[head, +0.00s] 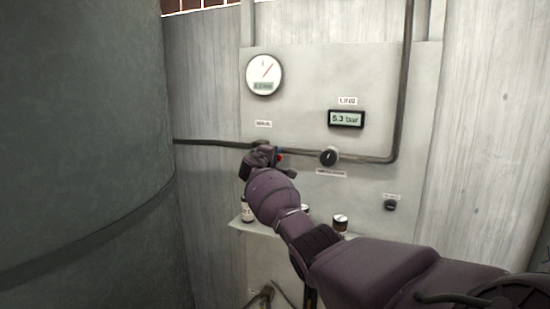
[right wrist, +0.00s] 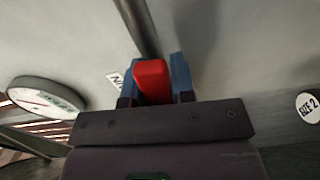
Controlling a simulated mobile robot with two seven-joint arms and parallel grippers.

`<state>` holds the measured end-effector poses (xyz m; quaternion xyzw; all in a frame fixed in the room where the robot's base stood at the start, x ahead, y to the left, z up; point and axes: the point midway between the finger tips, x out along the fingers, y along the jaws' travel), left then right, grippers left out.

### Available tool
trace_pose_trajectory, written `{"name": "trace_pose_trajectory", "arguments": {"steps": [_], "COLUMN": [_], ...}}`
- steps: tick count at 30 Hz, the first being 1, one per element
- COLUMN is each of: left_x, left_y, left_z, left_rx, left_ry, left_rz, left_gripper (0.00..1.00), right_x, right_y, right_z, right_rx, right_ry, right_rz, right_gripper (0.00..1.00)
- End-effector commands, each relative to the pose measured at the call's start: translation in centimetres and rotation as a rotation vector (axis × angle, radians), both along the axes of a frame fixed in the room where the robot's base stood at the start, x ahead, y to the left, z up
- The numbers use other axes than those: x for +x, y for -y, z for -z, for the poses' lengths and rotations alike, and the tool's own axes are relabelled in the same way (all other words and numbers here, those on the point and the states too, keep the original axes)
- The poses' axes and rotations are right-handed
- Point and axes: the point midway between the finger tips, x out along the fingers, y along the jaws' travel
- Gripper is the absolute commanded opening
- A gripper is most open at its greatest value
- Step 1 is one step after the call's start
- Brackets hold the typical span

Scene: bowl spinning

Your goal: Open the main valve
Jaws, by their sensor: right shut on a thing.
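The red handle of the main valve shows between my right gripper's blue fingers in the right wrist view (right wrist: 151,78). In the head view only a small red bit of the handle (head: 281,157) shows, at the dark pipe (head: 213,142). My right gripper (head: 272,154) is shut on this handle; its fingers also show in the right wrist view (right wrist: 154,88). My gripper and wrist hide most of the valve body. A label (head: 263,124) sits just above it, too small to read surely. My left gripper is not in view.
A round gauge (head: 264,74) and a display (head: 346,119) reading about 5.3 bar are on the panel. Small jars (head: 341,222) stand on a ledge. A large dark tank (head: 85,120) fills the left.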

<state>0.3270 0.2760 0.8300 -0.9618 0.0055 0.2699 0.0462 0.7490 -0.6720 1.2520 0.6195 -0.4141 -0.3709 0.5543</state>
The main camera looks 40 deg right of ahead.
Motion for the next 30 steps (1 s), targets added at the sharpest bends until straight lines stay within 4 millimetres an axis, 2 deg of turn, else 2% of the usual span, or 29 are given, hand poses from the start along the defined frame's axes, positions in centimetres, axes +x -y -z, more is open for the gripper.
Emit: {"name": "trace_pose_trajectory", "arguments": {"steps": [3, 9, 24, 25, 30], "left_x": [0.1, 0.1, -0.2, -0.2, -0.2], "left_y": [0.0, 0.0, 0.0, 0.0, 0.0], "left_z": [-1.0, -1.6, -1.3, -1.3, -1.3], "left_rx": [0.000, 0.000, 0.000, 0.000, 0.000], "left_ry": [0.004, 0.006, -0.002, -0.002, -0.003], "left_rz": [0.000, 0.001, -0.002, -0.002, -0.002], "left_gripper": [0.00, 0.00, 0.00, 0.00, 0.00], "right_x": [0.1, 0.1, 0.1, 0.1, 0.1], "right_y": [0.0, 0.0, 0.0, 0.0, 0.0], "right_z": [-0.5, -0.8, -0.9, -0.9, -0.9], "right_rx": [-0.022, -0.043, -0.052, -0.052, -0.050], "right_ry": [-0.053, -0.102, -0.122, -0.121, -0.119], "right_rz": [-0.002, -0.002, -0.002, -0.002, -0.001], "right_gripper": [0.00, 0.00, 0.00, 0.25, 0.49]}}
